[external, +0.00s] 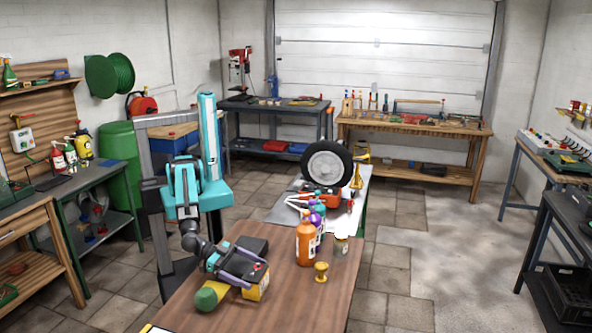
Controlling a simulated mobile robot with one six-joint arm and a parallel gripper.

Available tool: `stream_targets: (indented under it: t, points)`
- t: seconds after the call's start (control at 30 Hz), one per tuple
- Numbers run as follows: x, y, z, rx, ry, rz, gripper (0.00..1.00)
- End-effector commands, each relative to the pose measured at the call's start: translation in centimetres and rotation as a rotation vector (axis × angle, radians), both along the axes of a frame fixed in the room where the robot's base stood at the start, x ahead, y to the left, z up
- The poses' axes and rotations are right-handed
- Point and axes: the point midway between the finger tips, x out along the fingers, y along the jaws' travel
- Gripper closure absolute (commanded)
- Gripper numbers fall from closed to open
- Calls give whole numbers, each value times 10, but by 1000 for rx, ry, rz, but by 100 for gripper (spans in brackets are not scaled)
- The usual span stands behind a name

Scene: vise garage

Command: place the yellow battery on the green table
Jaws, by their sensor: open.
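A yellow battery (257,288) with a dark top sits on the brown wooden table in the foreground. My gripper (256,277), with purple fingers, is open and low over it. The fingers reach along the battery's top and partly hide it; I cannot tell whether they touch it. Behind the wooden table stands a table with a grey top (284,212) and a green leg; it carries a tyre and tools. A workbench with green legs (115,172) also stands at the left. I cannot tell which is the green table.
The front right of the wooden table is clear.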

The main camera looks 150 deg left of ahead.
Motion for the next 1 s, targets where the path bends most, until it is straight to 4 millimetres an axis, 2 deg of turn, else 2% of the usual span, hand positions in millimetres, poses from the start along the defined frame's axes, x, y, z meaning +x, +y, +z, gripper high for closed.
stream_targets:
  t: [0.5, 0.57, 0.9, 1.0]
  points:
    - [0, 0, 0, 0, 0, 0, 0]
    - [0, 0, 0, 0, 0, 0, 8]
    - [0, 0, 0, -1, -1, 0, 66]
    - [0, 0, 2, 3, -4, -1, 79]
